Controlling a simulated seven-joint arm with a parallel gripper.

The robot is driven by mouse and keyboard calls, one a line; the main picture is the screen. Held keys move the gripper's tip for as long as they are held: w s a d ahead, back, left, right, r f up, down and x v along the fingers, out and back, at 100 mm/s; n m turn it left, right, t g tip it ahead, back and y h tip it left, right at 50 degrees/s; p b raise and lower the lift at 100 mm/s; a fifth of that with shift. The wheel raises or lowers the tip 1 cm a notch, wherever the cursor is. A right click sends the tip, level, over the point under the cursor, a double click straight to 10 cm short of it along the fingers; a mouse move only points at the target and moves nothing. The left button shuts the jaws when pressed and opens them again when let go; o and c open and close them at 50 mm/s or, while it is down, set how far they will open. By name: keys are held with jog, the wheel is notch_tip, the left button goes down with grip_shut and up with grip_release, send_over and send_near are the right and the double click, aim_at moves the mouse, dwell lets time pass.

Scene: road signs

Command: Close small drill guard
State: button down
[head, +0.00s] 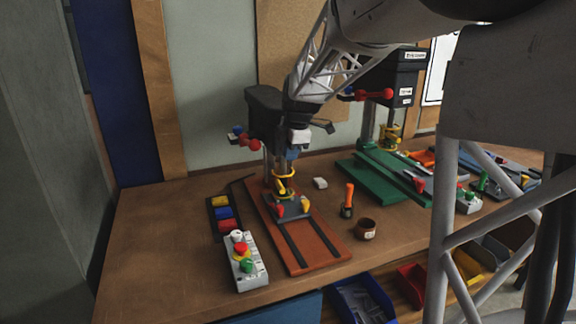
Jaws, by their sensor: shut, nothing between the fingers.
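The small drill (264,108) is the dark-headed press on the left of the workbench, with red-knobbed handles on its left side. Its yellow guard (284,186) is around the chuck area, low on the column above the red-brown base (312,248). At this size I cannot tell whether the guard is open or shut. My arm reaches in from the upper right. My gripper (299,138) is beside the right side of the drill head, above the guard and apart from it. Its fingers are small and partly lost against the dark head; they look shut and empty.
A larger drill (392,85) with a green base (372,182) stands to the right. A grey button box (244,262) and coloured spools (223,213) lie left of the red-brown base. An orange-handled tool (348,199) and a brown cup (364,229) are right of it. The bench's left end is clear.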

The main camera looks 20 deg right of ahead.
jog(key=shift+v, duration=1)
jog(key=s+a+m, duration=0.4)
jog(key=s+m, duration=0.1)
jog(key=s, duration=0.5)
jog(key=s+a+m, duration=0.4)
jog(key=s+a, duration=0.1)
jog(key=s, duration=0.6)
jog(key=s+a+f+m, duration=0.1)
jog(key=s+f+m, duration=0.1)
jog(key=s, duration=0.4)
jog(key=s+a+f+m, duration=0.1)
jog(key=s+f+m, duration=0.1)
jog(key=s+m, duration=0.2)
jog(key=s+a+f+m+h, duration=0.1)
jog(key=s+f+m, duration=0.1)
jog(key=s, duration=0.6)
jog(key=shift+a+f+m, duration=0.15)
jog(key=shift+a+m, duration=0.1)
jog(key=shift+m, duration=0.45)
jog(key=c, duration=1.8)
grip_release()
